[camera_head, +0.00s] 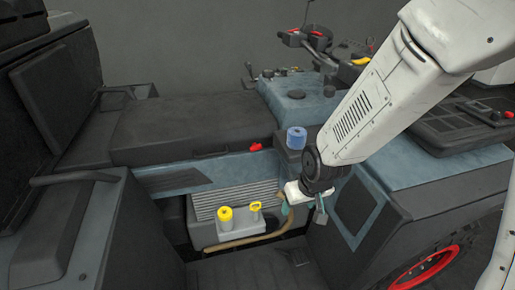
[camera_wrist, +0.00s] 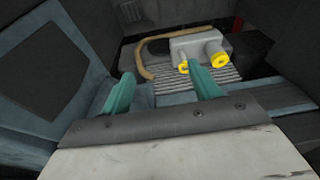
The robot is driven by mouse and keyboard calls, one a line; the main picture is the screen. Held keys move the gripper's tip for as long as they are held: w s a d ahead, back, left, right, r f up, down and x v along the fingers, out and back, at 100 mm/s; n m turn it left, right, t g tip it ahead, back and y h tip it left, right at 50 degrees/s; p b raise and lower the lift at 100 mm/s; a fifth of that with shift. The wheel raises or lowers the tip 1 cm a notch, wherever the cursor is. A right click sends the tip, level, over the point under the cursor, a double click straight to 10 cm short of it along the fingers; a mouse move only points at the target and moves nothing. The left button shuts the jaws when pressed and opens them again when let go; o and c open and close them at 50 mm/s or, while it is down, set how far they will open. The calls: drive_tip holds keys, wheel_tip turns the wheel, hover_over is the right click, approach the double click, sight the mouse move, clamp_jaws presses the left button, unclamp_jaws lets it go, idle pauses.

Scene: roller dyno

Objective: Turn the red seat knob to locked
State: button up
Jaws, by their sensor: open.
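The red seat knob (camera_head: 255,147) sits on the front edge below the black seat (camera_head: 190,125) in the head view. It is small there, and I cannot read its setting. My gripper (camera_head: 302,208) is below and to the right of the knob, well apart from it, near the side of the blue-grey body panel. In the wrist view, my gripper's two teal fingers (camera_wrist: 165,85) are spread apart with nothing held between them. I cannot make out the knob in the wrist view.
A grey block with yellow caps (camera_head: 240,226) and a tan hose (camera_head: 245,242) lies in the open bay left of my gripper. A blue cap (camera_head: 296,138) stands above my gripper. A red-rimmed wheel (camera_head: 425,270) is at lower right. Space before the seat edge looks clear.

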drive_tip(key=w+a+f+t+y, duration=0.1)
drive_tip(key=w+a+f+t, duration=0.2)
drive_tip(key=w+a+f, duration=0.25)
drive_tip(key=n+t+y, duration=0.1)
drive_tip(key=t+y, duration=0.2)
drive_tip(key=t, duration=0.8)
approach(257, 147)
drive_tip(key=x, duration=0.8)
drive_tip(key=shift+w+a, duration=0.2)
drive_tip(key=shift+f, duration=0.1)
clamp_jaws()
drive_tip(key=shift+d+n, duration=0.1)
drive_tip(key=shift+n, duration=0.2)
